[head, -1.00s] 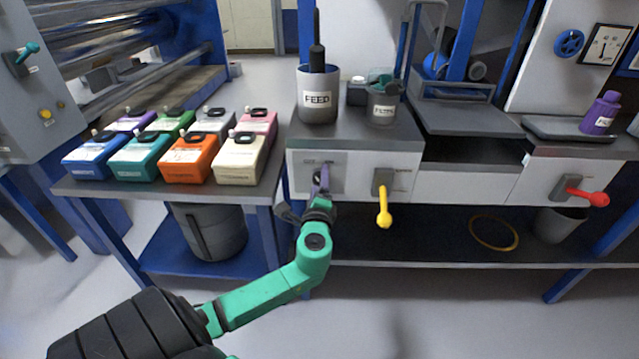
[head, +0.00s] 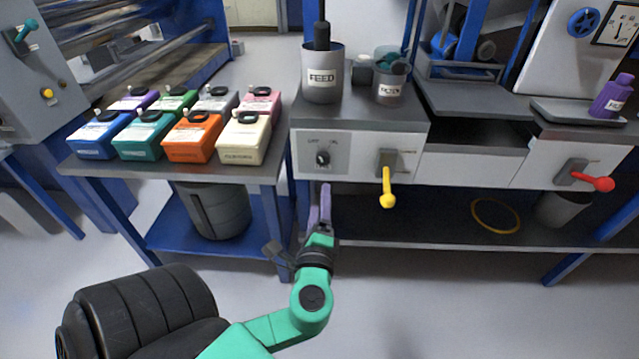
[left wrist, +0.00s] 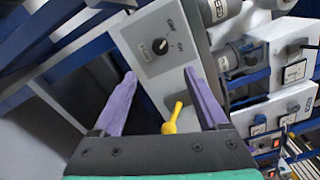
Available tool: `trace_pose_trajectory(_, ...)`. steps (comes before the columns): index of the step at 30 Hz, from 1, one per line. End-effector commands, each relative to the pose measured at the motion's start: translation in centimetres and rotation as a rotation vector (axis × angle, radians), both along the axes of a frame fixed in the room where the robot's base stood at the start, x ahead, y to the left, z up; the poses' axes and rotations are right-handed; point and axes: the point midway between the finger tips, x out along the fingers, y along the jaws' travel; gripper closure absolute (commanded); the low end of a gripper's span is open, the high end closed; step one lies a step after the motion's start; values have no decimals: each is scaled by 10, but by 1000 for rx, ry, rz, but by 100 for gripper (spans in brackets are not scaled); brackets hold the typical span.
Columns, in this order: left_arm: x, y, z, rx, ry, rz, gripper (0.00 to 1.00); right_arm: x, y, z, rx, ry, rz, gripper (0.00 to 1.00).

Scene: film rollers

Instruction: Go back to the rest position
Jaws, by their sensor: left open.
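My left gripper (head: 320,208) has purple fingers and a green arm. It is below and in front of the grey panel with a black rotary knob (head: 322,158) in the head view. The left wrist view shows its two fingers (left wrist: 163,100) spread apart with nothing between them at the tips. The knob also shows beyond the fingers in that view (left wrist: 160,46), apart from them. A yellow-handled lever (head: 388,190) hangs down to the right of the gripper; its handle (left wrist: 172,120) also shows in the wrist view. My right gripper is not in view.
A side table (head: 225,172) at left holds several coloured boxes. The bench (head: 400,118) carries a FEED cup (head: 322,75) and a smaller cup (head: 389,92). A red-handled lever (head: 598,183) is at right. The floor in front (head: 450,310) is clear.

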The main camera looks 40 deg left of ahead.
Motion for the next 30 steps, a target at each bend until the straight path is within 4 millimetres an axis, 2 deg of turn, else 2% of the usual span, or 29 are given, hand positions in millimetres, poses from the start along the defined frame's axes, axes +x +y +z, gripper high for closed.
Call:
trace_pose_trajectory(12, 1, 0, -1, -1, 1, -1, 24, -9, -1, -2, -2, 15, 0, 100)
trace_pose_trajectory(14, 1, 2, -7, -19, 14, 3, 24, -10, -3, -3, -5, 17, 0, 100)
trace_pose_trajectory(15, 3, 5, -19, -51, 34, 10, 24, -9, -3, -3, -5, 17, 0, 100)
trace_pose_trajectory(17, 4, 13, -49, -134, 86, 31, 24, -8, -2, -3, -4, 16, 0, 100)
trace_pose_trajectory(20, -2, 26, -129, -375, 208, 104, 24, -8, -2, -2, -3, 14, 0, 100)
trace_pose_trajectory(21, -9, 29, -166, -490, 259, 147, 24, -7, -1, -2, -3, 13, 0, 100)
trace_pose_trajectory(22, -16, 29, -193, -577, 294, 181, 24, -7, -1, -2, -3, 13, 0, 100)
trace_pose_trajectory(24, -35, 24, -248, -770, 360, 264, 24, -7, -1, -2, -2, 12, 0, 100)
trace_pose_trajectory(27, -65, 9, -310, -1011, 423, 388, 24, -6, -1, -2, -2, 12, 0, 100)
trace_pose_trajectory(30, -95, -14, -358, -1219, 464, 512, 24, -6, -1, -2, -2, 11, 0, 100)
